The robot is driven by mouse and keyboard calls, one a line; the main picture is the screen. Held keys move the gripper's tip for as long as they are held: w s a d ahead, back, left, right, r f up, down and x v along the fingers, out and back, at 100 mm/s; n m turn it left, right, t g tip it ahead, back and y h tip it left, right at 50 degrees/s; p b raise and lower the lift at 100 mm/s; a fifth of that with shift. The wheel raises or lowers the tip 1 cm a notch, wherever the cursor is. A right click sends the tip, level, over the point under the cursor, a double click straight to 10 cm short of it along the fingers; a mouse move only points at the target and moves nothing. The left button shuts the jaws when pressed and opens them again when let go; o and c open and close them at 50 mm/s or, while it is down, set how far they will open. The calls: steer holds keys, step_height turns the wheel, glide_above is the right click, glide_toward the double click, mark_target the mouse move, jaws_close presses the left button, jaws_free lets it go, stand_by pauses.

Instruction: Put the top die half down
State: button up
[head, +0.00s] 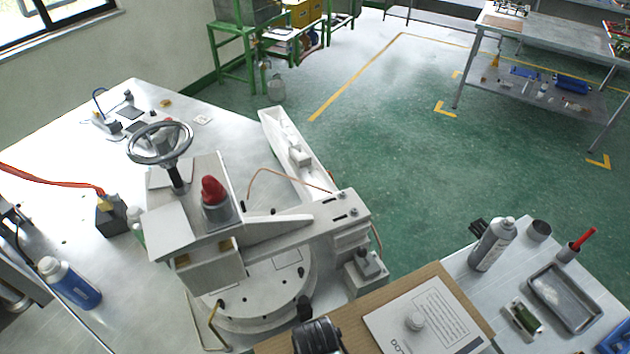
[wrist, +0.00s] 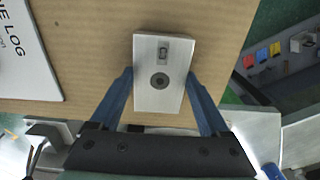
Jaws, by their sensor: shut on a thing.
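The top die half (wrist: 147,98) is a pale metal rectangular block in the wrist view. It has a dark round hole near its middle and a small slot with a mark near its far end. My gripper (wrist: 160,76) has its two blue fingers closed on the block's left and right sides. Brown cardboard (wrist: 105,40) lies beneath the block. I cannot tell whether the block touches the cardboard or hangs just above it. The block does not show clearly in the head view, where the cardboard (head: 452,277) is at the bottom.
A white log clipboard (head: 450,322) lies on the cardboard, left of the block in the wrist view. A spray can (head: 492,245) and a grey tray (head: 564,298) stand to the right. The wax machine (head: 245,235) with its red knob and handwheel is to the left.

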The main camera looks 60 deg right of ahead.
steer(key=shift+f, duration=0.15)
steer(key=o, duration=1.6)
steer(key=shift+c, duration=0.2)
step_height(320, 180, up, 12)
steer(key=b, duration=0.1)
steer(key=shift+r, duration=0.2)
